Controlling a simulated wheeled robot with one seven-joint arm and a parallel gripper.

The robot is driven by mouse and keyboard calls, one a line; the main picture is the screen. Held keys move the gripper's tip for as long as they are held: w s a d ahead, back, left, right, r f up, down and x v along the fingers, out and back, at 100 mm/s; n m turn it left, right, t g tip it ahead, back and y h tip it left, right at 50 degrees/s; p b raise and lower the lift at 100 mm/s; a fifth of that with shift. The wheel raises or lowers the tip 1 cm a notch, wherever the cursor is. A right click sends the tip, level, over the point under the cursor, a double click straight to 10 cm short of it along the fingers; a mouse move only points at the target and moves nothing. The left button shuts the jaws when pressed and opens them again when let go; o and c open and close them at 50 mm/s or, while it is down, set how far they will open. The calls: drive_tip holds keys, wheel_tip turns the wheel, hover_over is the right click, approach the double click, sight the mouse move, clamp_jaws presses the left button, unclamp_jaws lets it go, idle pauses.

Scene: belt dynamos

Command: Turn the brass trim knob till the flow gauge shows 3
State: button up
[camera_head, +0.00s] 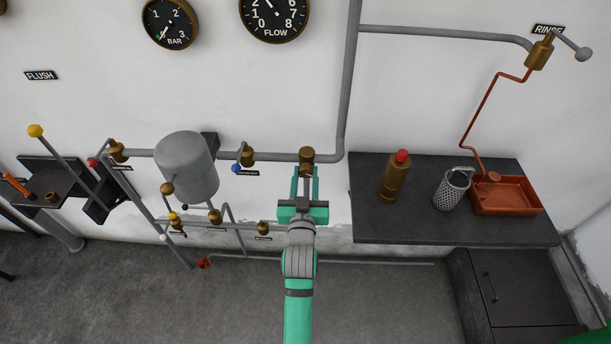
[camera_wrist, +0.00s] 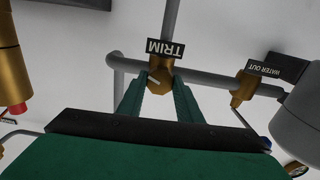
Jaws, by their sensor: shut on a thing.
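The brass trim knob (camera_head: 307,156) sits on the grey wall pipe, straight ahead of my gripper (camera_head: 306,174). In the wrist view, the brass knob (camera_wrist: 159,76) is between my green fingers (camera_wrist: 158,90), below an upside-down TRIM label (camera_wrist: 165,48). My gripper is shut on it. The flow gauge (camera_head: 274,20) is at the top edge of the head view, with its upper dial cut off. Its needle points up and left, past the 2; the exact number it points at is out of view.
A BAR gauge (camera_head: 170,22) is left of the flow gauge. A WATER OUT valve (camera_wrist: 244,85) and grey tank (camera_head: 187,165) stand beside the knob. A dark bench (camera_head: 400,228) at right holds a brass bottle (camera_head: 396,180), a perforated cup (camera_head: 451,190) and a copper tray (camera_head: 505,207).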

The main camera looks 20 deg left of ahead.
drive_tip(key=shift+m, duration=0.3)
drive_tip(key=o, duration=1)
drive_tip(key=shift+o, duration=0.2)
drive_tip(key=v, duration=1)
drive_tip(key=shift+s, duration=0.35)
drive_tip(key=shift+d, duration=0.1)
